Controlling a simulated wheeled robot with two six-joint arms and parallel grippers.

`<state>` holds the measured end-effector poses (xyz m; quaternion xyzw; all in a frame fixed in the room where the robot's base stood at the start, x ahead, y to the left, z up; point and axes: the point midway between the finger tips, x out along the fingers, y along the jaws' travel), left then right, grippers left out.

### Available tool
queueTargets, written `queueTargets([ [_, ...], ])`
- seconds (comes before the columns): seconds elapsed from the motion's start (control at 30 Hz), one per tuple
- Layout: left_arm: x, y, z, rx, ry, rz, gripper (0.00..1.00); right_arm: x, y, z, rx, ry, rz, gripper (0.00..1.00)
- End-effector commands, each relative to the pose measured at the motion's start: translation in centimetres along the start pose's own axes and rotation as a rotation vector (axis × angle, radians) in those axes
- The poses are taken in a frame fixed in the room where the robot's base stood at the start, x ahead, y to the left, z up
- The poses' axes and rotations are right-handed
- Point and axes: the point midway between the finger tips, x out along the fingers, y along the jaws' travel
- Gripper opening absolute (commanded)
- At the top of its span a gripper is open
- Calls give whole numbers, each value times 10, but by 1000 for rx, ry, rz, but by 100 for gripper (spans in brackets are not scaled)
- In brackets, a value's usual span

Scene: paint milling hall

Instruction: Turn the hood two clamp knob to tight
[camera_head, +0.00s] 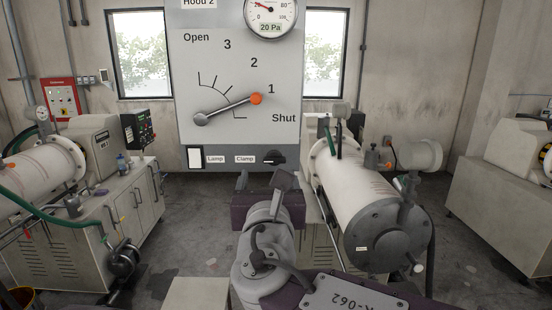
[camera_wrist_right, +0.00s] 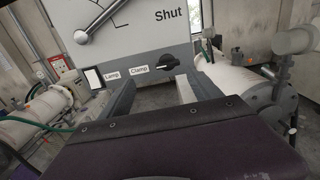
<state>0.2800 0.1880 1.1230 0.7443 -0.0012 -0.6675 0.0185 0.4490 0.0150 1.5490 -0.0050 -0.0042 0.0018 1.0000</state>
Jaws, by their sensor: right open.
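The hood two panel (camera_head: 235,70) is a grey board headed "Hood 2". At the lower edge, the black clamp knob (camera_head: 274,157) sits right of its "Clamp" label (camera_head: 245,159). Its grip bar looks roughly level; no tight marking is readable. In the right wrist view the clamp knob (camera_wrist_right: 170,62) shows just beyond the fingertips, between their lines. My right gripper (camera_head: 264,180) is open and empty, below and in front of the knob, apart from it. It also shows in the wrist view (camera_wrist_right: 157,88). My left gripper is not in view.
A lever with an orange end (camera_head: 256,99) points near 1 on the panel. A white lamp switch (camera_head: 195,158) sits left of the knob. A white mill cylinder (camera_head: 350,190) stands close on the right. Another machine (camera_head: 75,170) stands on the left.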

Motion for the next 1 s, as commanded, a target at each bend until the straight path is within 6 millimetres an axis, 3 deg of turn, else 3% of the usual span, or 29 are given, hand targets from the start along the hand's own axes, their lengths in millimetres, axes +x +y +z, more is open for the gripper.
queueTargets([
  [0.4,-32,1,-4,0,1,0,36,75,-2,2,-2,4,-5,73],
  [0.57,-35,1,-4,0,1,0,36,89,-2,0,0,2,-3,73],
  [0.8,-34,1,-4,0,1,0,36,90,-2,-2,1,2,-2,73],
  [0.87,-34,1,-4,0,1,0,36,90,-2,-2,1,2,-2,59],
  [1.0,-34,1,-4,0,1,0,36,90,-2,-2,1,2,-4,20],
])
